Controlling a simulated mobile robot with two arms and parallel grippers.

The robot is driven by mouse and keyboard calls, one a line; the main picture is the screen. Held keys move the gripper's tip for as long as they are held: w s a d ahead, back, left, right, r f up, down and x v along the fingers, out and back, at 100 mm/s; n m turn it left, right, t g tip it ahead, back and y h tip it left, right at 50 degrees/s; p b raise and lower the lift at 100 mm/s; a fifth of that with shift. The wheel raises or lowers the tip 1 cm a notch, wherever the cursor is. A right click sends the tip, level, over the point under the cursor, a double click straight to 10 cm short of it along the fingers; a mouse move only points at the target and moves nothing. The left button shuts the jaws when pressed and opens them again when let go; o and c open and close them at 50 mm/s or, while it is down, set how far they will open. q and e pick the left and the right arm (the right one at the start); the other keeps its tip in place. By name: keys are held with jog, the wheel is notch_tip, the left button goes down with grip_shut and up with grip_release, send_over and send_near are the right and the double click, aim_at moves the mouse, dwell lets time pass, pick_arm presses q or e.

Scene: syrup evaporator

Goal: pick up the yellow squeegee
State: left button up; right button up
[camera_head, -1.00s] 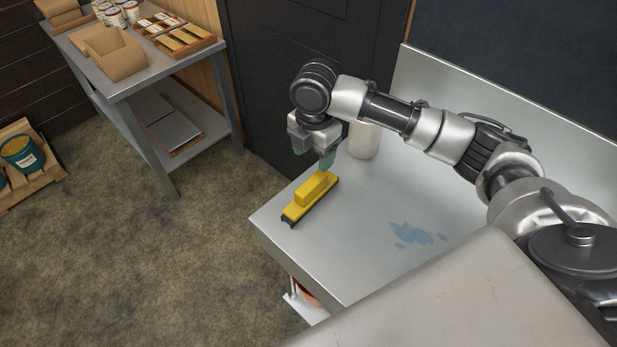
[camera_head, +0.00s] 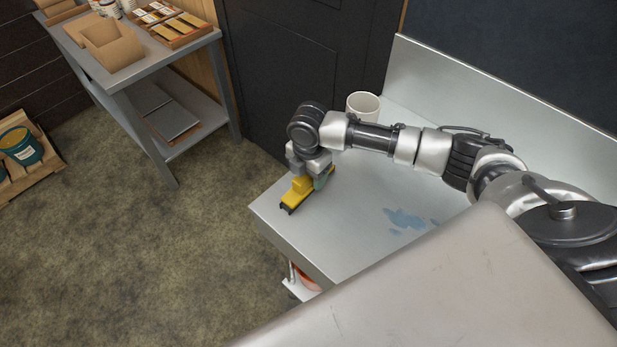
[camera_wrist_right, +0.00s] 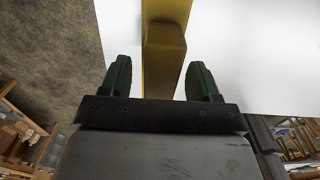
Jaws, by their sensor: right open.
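The yellow squeegee (camera_head: 296,196) lies on the metal counter near its left corner, its black edge toward the front left. My right gripper (camera_head: 310,180) is lowered over it and hides part of it. In the right wrist view, the open fingers (camera_wrist_right: 160,80) stand on either side of the yellow handle block (camera_wrist_right: 164,60), with gaps on both sides and the right gap a little wider. My left gripper is not in view.
The metal counter (camera_head: 360,215) has a blue wet patch (camera_head: 408,218) and a white cup-like container (camera_head: 363,105) at the back. A side table (camera_head: 150,75) with cardboard boxes stands at the upper left. The left counter edge is close to the squeegee.

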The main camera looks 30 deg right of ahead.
jog(key=c, duration=1.1)
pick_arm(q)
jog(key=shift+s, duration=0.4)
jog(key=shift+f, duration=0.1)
pick_arm(e)
jog(key=shift+r, duration=0.1)
jog(key=shift+r, duration=0.45)
notch_tip(320, 180, up, 3)
jog(key=shift+w+f+b, duration=0.1)
jog(key=shift+f+b, duration=0.05)
jog(key=shift+b, duration=0.5)
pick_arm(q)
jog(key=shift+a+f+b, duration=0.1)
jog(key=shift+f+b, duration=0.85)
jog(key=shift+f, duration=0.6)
pick_arm(e)
jog(key=shift+s+d+r, duration=1.05)
jog(key=shift+s+r, duration=0.15)
jog(key=shift+s, duration=0.45)
jog(key=shift+s+d+r, duration=1)
jog(key=shift+s+r, duration=0.25)
jog(key=shift+s, duration=0.45)
jog(key=shift+s+d+r, duration=1.05)
jog(key=shift+s+r, duration=0.15)
jog(key=shift+s, duration=0.45)
